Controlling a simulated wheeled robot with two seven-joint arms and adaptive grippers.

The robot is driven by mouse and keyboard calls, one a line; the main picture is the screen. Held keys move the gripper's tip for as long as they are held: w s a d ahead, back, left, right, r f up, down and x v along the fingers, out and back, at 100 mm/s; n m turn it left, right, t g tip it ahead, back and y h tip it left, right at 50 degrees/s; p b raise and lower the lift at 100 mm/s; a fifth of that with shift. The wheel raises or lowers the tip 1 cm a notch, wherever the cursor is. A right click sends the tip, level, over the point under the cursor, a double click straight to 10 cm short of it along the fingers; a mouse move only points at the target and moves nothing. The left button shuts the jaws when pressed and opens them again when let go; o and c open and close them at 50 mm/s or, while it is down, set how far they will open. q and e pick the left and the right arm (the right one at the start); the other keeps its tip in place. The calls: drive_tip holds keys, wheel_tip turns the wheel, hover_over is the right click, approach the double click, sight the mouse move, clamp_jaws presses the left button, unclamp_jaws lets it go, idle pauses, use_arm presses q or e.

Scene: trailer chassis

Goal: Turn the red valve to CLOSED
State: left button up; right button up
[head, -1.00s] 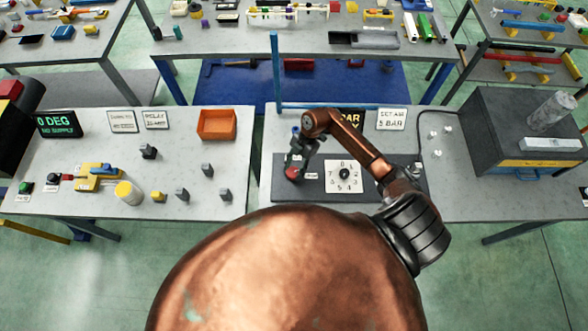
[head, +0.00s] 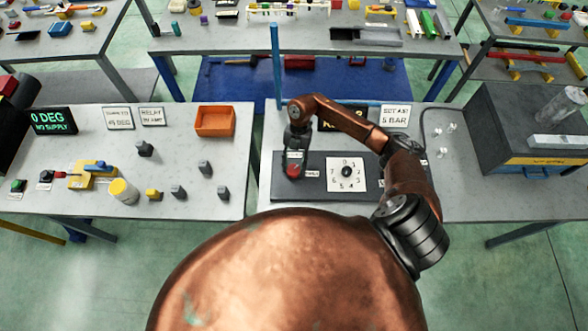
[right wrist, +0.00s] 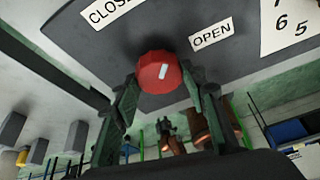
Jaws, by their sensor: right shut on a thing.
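The red valve (head: 293,171) is a round knob on a dark grey panel (head: 262,190) on the middle table. In the right wrist view the valve (right wrist: 160,73) has a short white line on its face, near upright in the picture. A CLOSED label (right wrist: 108,10), partly cut off, lies up and left of it. An OPEN label (right wrist: 212,34) lies up and right. The line lies between the directions of the two labels. My right gripper (head: 294,164) points down over the valve, with its fingers (right wrist: 160,88) shut on the valve's sides. My left gripper is out of view.
A white numbered dial (head: 346,186) sits right of the valve on the panel. A sign behind is partly hidden by my right arm. An orange bin (head: 215,121) stands on the left table, and a large dark box (head: 490,125) on the right.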

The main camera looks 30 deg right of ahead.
drive_tip(key=n+b, duration=0.1)
drive_tip(key=n+h+b, duration=0.1)
drive_tip(key=n, duration=0.1)
drive_tip(key=shift+d+f+g, duration=0.1)
drive_tip(key=shift+f+g, duration=0.2)
drive_tip(key=shift+f, duration=0.05)
drive_tip(key=shift+n+h+b, duration=0.4)
drive_tip(key=shift+n+b, duration=0.5)
drive_tip(key=shift+b, duration=0.05)
drive_tip(key=n+h+b, duration=0.1)
drive_tip(key=n+b, duration=0.2)
drive_tip(key=shift+n+g, duration=0.3)
drive_tip(key=shift+w+a+n+h+b, duration=0.1)
drive_tip(key=shift+a+n+h+b, duration=0.1)
drive_tip(key=shift+n+h+b, duration=0.65)
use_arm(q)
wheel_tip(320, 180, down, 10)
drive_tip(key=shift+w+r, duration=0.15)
use_arm(e)
drive_tip(key=shift+r+n, duration=0.2)
drive_tip(key=shift+n, duration=0.65)
use_arm(q)
drive_tip(key=shift+b, duration=0.3)
use_arm(e)
drive_tip(key=shift+r, duration=0.1)
drive_tip(key=o, duration=1.2)
drive_tip(key=shift+c, duration=0.2)
drive_tip(key=shift+a, duration=0.1)
